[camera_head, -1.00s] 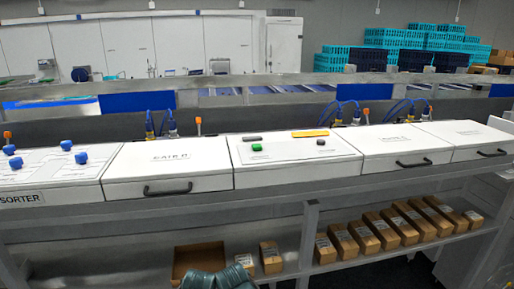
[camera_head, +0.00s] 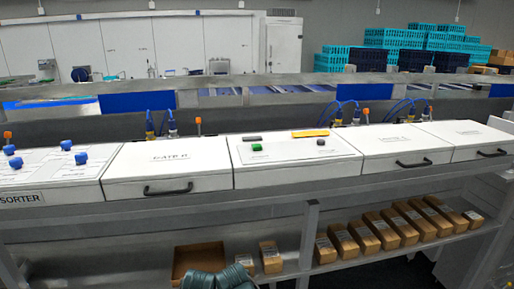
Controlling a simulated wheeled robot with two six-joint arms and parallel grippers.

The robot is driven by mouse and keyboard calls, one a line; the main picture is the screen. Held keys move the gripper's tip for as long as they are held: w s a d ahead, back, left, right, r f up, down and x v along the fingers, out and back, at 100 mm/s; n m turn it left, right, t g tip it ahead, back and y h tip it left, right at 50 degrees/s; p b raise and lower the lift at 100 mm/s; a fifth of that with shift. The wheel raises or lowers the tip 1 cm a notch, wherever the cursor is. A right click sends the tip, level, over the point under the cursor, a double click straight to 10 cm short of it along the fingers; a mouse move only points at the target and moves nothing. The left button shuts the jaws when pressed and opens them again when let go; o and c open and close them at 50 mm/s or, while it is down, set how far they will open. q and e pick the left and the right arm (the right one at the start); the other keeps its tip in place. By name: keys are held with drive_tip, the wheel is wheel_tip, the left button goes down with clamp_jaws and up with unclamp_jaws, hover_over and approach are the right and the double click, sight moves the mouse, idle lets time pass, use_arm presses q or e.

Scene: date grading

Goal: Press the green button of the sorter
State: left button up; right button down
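The green button (camera_head: 257,147) sits on the left part of a white control panel (camera_head: 290,173) in the middle of the sorter's row of boxes. A dark button (camera_head: 321,142) is to its right on the same panel. A dark strip and an orange strip (camera_head: 310,134) lie along the panel's back edge. Neither gripper can be made out in view. Nothing touches the green button.
White boxes with black handles, one at left (camera_head: 175,189) and others at right, flank the panel. Blue knobs (camera_head: 81,158) stand on the SORTER panel at far left. Below, a shelf holds several cardboard boxes (camera_head: 343,240) and an open carton (camera_head: 193,258).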

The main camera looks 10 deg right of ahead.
use_arm(q)
clamp_jaws()
idle(1.5)
